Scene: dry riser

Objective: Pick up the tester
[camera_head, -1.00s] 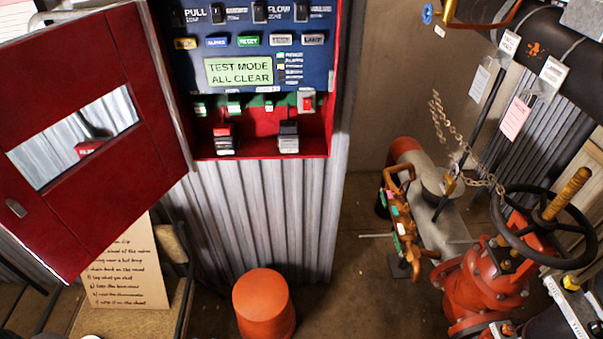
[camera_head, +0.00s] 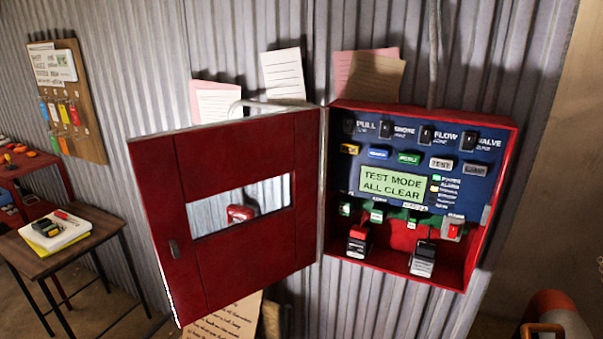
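A small black and yellow device (camera_head: 46,228), which may be the tester, lies on a pad of white and yellow paper (camera_head: 68,238) on a small wooden table (camera_head: 95,245) at the left. A red pen-like item (camera_head: 62,214) lies beside it. The device is too small to make out in detail. Neither of my grippers is in view.
A red alarm panel (camera_head: 325,250) hangs on the corrugated wall, its door (camera_head: 215,270) swung open to the left. Floor shows around the table.

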